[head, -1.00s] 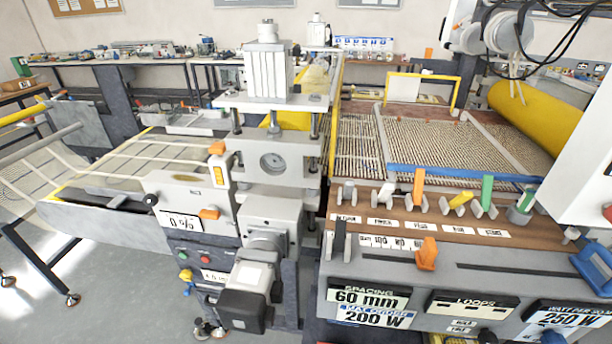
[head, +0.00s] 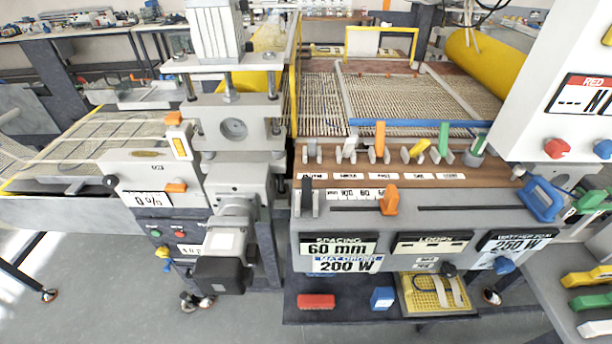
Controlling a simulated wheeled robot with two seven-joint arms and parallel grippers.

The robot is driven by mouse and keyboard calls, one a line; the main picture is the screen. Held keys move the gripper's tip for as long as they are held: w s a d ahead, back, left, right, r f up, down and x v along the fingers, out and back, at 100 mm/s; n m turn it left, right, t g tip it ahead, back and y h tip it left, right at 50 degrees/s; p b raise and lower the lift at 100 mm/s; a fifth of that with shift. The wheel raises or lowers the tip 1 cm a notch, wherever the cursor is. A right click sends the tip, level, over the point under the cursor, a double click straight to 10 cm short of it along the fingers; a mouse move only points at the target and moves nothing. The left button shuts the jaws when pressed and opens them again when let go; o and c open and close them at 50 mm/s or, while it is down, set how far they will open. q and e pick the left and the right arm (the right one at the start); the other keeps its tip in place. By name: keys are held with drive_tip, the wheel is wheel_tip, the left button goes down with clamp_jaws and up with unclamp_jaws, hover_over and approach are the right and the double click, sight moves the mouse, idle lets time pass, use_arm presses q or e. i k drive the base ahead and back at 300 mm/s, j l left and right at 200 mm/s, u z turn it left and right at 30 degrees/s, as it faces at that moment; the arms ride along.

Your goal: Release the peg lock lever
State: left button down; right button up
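A dark upright lever (head: 307,190) stands at the left end of the grey machine panel (head: 350,225), beside a row of small labels. It may be the peg lock lever, but I cannot read a label that confirms it. An orange knob (head: 389,200) sits at a slot to its right. Behind, a row of holders on a brown board (head: 345,183) carries an orange peg (head: 380,138), a yellow peg (head: 419,148) and a green peg (head: 444,138), among others. Neither of my grippers is in view.
A grey press (head: 235,135) stands left of the panel. A lower shelf (head: 350,307) holds a red block (head: 316,301), a blue block (head: 382,298) and a yellow tray (head: 408,304). A white cabinet (head: 540,110) rises at right. Open floor shows at front left.

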sight(306, 181)
drive_tip(key=k+j+z, duration=0.2)
drive_tip(key=j+z, duration=0.15)
drive_tip(key=j, duration=0.2)
drive_tip(key=k+j+z, duration=0.35)
drive_tip(key=j, duration=0.2)
drive_tip(key=k+j+z, duration=0.35)
drive_tip(key=i+j, duration=0.05)
drive_tip(key=j, duration=0.05)
